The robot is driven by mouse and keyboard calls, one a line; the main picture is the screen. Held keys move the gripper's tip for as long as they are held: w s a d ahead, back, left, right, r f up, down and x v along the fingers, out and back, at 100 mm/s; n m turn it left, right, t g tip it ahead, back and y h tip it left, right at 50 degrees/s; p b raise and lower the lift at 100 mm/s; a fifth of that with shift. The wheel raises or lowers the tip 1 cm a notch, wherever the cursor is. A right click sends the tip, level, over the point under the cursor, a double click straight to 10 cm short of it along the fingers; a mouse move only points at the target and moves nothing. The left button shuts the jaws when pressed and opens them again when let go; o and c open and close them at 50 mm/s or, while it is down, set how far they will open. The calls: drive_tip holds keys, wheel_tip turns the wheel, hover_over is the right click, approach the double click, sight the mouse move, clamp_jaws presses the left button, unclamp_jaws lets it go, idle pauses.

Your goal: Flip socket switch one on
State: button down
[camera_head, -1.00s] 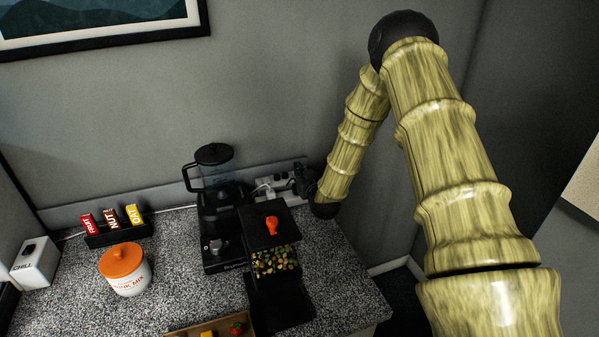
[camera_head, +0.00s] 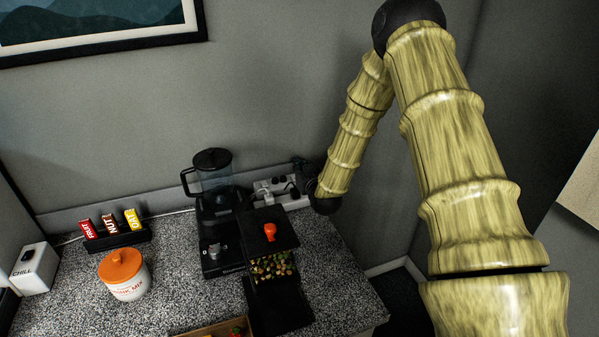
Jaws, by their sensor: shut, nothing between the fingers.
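The white power socket strip (camera_head: 269,187) is on the wall behind the counter, right of the blender, with a white plug and cable in its left part. My gripper (camera_head: 301,180) is a small dark shape at the strip's right part, close in front of it. It is shut and empty. I cannot tell whether it touches the strip. The gripper and my wrist hide part of the strip's right side. The single switches are too small to tell apart, and their positions cannot be read.
A black blender (camera_head: 214,205) stands left of the strip. A jar with an orange lid (camera_head: 123,272), a bar rack (camera_head: 118,238) and a white box (camera_head: 34,268) are at left. The counter's right end (camera_head: 345,285) is clear.

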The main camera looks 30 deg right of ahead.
drive_tip(key=r+b+v, duration=0.1)
drive_tip(key=b+v, duration=0.1)
drive_tip(key=v, duration=0.7)
drive_tip(key=shift+b, duration=0.35)
drive_tip(key=shift+w, duration=0.1)
